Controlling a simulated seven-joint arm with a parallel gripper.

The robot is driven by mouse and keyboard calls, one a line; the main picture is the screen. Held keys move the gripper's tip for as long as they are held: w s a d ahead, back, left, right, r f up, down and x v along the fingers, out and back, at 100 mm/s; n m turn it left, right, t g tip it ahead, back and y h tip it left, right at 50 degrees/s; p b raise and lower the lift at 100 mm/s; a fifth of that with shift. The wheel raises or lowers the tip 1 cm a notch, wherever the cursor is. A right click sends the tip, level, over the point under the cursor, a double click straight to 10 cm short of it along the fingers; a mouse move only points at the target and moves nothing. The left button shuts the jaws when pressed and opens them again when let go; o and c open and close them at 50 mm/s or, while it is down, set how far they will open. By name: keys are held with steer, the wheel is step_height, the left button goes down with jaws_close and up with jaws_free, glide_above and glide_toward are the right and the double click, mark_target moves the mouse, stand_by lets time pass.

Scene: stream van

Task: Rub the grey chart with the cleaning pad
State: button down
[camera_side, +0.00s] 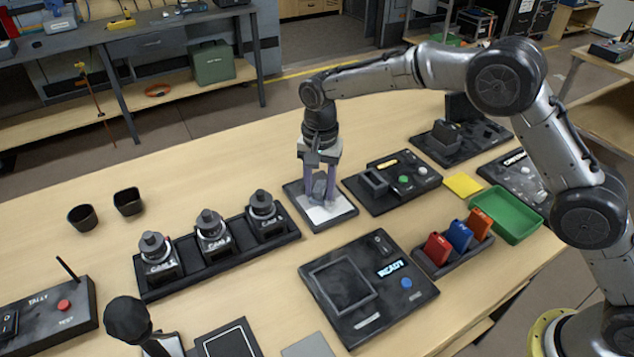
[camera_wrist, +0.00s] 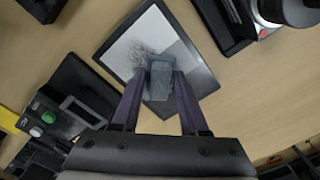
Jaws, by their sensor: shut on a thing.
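The chart (camera_side: 329,213) is a flat, light panel in a dark frame, lying on the table in the middle of the side view. In the wrist view the chart (camera_wrist: 128,40) goes from white to grey, with dark smudges beside the pad. The cleaning pad (camera_wrist: 160,80) is a small grey-blue block. My gripper (camera_side: 320,188) points down over the chart, its two purple fingers shut on the pad. In the wrist view the fingers (camera_wrist: 163,82) grip the pad's two sides. The pad is over the chart; I cannot tell for sure whether it touches. It hides part of the panel.
A dark rack (camera_side: 220,257) with several knobbed camera units stands left of the chart. A button panel (camera_side: 392,182) is close on the right, and a READY device (camera_side: 368,287) in front. A green tray (camera_side: 506,215) and yellow square (camera_side: 463,185) lie further right. Bare table lies behind.

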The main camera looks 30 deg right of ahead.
mark_target(333, 213)
steer(key=shift+s, duration=2.7)
step_height(333, 213, up, 8)
steer(key=shift+s+f, duration=0.1)
steer(key=shift+f, duration=0.05)
